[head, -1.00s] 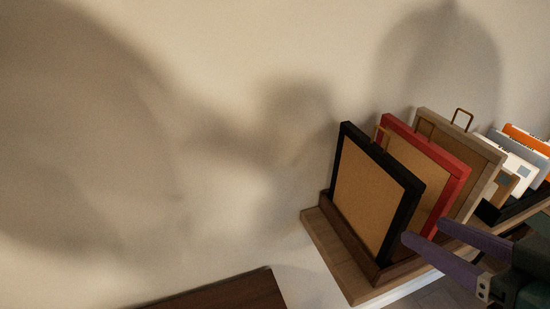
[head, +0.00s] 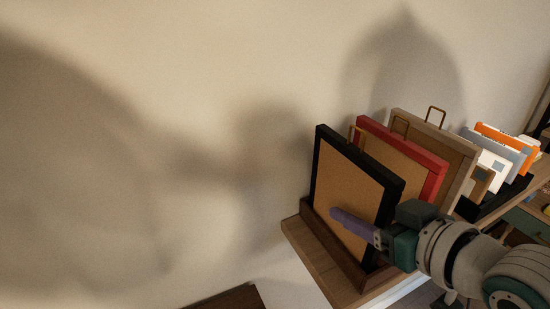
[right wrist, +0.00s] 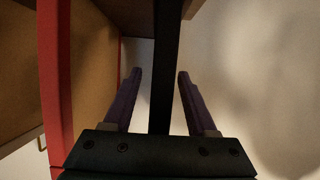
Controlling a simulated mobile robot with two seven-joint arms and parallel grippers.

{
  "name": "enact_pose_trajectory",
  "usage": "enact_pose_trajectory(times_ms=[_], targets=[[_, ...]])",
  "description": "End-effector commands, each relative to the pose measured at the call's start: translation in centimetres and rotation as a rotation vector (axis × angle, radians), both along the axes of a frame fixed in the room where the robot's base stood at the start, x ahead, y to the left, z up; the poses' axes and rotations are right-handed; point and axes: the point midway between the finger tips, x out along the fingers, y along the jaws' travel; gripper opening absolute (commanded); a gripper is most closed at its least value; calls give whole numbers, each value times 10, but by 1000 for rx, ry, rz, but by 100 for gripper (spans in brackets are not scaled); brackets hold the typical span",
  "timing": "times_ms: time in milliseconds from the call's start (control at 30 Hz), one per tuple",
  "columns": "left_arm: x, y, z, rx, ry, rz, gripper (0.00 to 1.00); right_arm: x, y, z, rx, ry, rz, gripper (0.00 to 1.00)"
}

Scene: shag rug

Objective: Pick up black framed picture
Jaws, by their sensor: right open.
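The black framed picture (head: 352,190) stands tilted in a dark wooden rack (head: 335,250) on a shelf, with its tan backing showing. My right gripper (head: 338,213) is at its lower right side, with one purple finger in front of the backing; the other finger is hidden. In the right wrist view the black frame (right wrist: 167,60) runs edge-on between the two open fingers (right wrist: 159,74), with a gap on each side. I cannot tell if either finger touches it. My left gripper is not in view.
A red framed picture (head: 434,184) and a greyish wood one (head: 470,165) stand close behind the black one. White and orange items (head: 507,135) stand farther right. The wall (head: 150,120) beside the black frame is bare.

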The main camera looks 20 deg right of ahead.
Motion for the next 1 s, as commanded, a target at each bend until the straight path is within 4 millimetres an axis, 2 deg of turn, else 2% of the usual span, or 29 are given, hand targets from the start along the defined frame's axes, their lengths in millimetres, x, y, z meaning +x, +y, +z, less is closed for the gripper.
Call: enact_pose_trajectory(times_ms=[233, 733, 1000], targets=[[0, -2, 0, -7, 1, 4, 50, 2, 0, -1, 0, 1, 0, 57], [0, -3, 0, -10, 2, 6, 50, 1, 0, -1, 0, 1, 0, 1], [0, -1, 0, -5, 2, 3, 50, 1, 0, -1, 0, 0, 0, 0]])
